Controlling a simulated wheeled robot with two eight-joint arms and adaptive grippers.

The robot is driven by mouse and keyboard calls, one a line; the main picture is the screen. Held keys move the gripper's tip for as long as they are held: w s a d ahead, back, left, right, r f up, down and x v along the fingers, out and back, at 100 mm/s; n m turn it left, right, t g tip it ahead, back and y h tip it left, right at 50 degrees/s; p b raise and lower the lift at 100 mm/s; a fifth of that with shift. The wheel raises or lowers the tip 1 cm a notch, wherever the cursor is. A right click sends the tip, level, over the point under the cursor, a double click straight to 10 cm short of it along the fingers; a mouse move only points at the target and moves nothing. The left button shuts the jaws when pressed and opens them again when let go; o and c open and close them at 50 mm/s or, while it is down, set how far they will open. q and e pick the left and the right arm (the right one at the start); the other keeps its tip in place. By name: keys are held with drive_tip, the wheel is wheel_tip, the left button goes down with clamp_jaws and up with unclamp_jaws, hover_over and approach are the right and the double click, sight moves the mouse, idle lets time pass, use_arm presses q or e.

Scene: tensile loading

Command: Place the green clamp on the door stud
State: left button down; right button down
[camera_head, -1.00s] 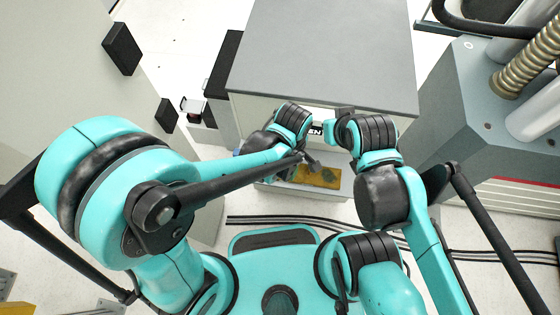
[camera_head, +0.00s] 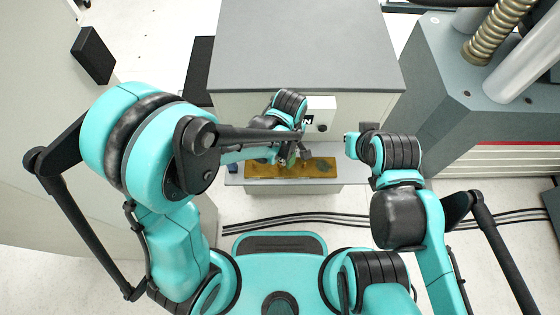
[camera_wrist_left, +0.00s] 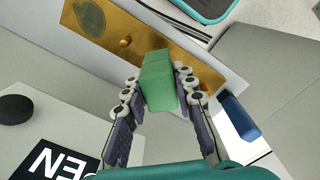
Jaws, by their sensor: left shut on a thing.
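The green clamp (camera_wrist_left: 158,82) is a small block between the fingers of my left gripper (camera_wrist_left: 160,92) in the left wrist view. The gripper is shut on it. A small round brass stud (camera_wrist_left: 125,41) stands on the gold plate (camera_wrist_left: 170,45), just up and left of the clamp; they look apart, but the height gap cannot be told. In the head view my left gripper (camera_head: 290,156) is over the gold plate (camera_head: 320,168), and the clamp cannot be made out. My right gripper (camera_head: 350,144) is to the right, its fingers too small to read.
The grey cabinet (camera_head: 308,45) stands behind, with a white panel and black knob (camera_wrist_left: 15,109). A blue part (camera_wrist_left: 240,117) lies right of the fingers in the wrist view. A grey machine (camera_head: 480,100) stands at right. Dark cables (camera_head: 290,219) run along the floor.

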use_arm(q)
drive_tip(key=shift+w+a+f+b, duration=0.15)
drive_tip(key=shift+w+a+f, duration=0.15)
drive_tip(key=shift+a+f, duration=0.25)
drive_tip(key=shift+w+a+f+b, duration=0.15)
drive_tip(key=shift+w+a+f, duration=0.15)
drive_tip(key=shift+a, duration=0.4)
drive_tip(key=shift+f+b, duration=0.95)
drive_tip(key=shift+f, duration=1.05)
drive_tip(key=shift+f, duration=0.1)
drive_tip(key=c, duration=1.2)
unclamp_jaws()
